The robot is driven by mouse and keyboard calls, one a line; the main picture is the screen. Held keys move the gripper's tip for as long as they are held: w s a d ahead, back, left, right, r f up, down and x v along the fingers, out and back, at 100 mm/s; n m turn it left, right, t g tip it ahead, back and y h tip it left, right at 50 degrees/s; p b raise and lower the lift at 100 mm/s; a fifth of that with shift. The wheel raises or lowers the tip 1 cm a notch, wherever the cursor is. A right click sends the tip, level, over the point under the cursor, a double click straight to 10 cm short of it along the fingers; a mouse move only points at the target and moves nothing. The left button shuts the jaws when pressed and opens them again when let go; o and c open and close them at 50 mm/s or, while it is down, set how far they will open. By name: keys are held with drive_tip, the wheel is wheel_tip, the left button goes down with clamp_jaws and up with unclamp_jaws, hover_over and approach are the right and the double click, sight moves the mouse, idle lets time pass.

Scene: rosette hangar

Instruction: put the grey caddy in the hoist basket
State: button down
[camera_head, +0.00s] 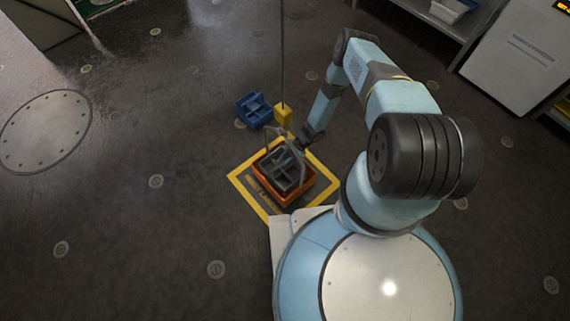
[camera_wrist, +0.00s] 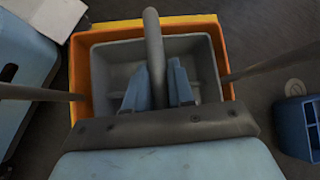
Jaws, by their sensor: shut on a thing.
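The grey caddy (camera_head: 283,172) is within the orange walls of the hoist basket (camera_head: 302,194), low and roughly level; it also shows in the wrist view (camera_wrist: 108,62). I cannot tell whether its underside touches the basket floor. My gripper (camera_head: 299,145) is above the basket, reaching down from the upper right. In the wrist view my gripper (camera_wrist: 157,88) is shut on the caddy's grey handle, which runs between the two blue fingers. The orange rim of the basket (camera_wrist: 83,75) surrounds the caddy there. My wrist hides the near side.
A yellow hoist block (camera_head: 283,115) hangs on a cable just behind the basket. A blue caddy (camera_head: 254,108) stands on the floor beyond. The basket sits on a yellow-bordered floor marking (camera_head: 250,190). Shelving (camera_head: 440,20) and a white cabinet (camera_head: 520,55) stand upper right. Floor at left is clear.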

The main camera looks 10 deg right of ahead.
sight(284, 170)
drive_tip(key=shift+f, duration=1.9)
drive_tip(key=c, duration=1)
unclamp_jaws()
drive_tip(key=v, duration=1.2)
